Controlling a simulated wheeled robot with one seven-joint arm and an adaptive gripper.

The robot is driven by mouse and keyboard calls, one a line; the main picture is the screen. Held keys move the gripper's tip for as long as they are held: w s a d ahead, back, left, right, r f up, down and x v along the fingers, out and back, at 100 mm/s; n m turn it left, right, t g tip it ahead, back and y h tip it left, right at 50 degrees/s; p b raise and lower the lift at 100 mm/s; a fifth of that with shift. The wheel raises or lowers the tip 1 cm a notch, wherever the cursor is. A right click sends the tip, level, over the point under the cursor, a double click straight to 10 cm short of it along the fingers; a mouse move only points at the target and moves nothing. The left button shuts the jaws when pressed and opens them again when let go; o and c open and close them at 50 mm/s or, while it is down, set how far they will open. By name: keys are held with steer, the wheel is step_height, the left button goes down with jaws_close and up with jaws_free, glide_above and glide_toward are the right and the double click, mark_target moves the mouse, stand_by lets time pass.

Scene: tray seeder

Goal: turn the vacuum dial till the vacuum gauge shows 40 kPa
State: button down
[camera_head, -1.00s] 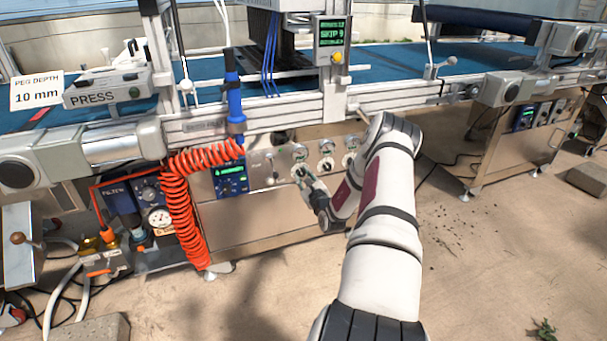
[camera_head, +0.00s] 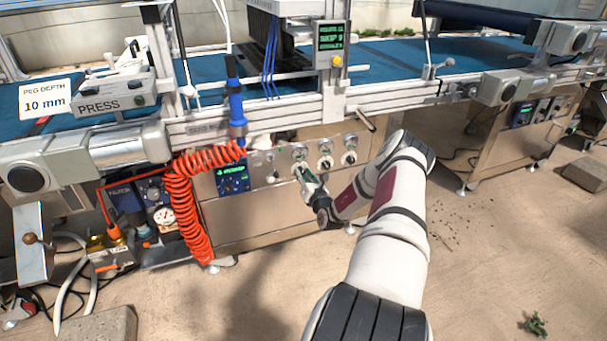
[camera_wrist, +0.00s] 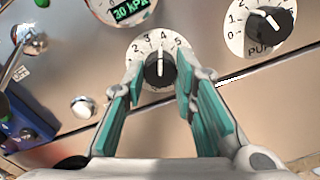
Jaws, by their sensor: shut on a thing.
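The vacuum dial (camera_wrist: 159,72) is a black knob with a white pointer on a white numbered plate, in the middle of the wrist view. Its pointer stands nearly upright, between the 3 and the 4. My gripper (camera_wrist: 158,78) has its teal-padded fingers on either side of the knob, shut on it. The vacuum gauge (camera_wrist: 131,12) lies just above the dial; its green digits read 30 kPa and its top is cut off. In the head view my gripper (camera_head: 303,172) is at the machine's front panel and hides the dial.
Another dial (camera_wrist: 268,25), with a label starting "PU", is right of the held one. An orange coiled hose (camera_head: 182,200) hangs left of the panel; a rail handle (camera_head: 366,120) juts out above my forearm.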

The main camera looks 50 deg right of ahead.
steer(key=shift+m, duration=0.6)
steer(key=shift+f, duration=0.1)
steer(key=c, duration=1.3)
jaws_free()
steer(key=v, duration=1.2)
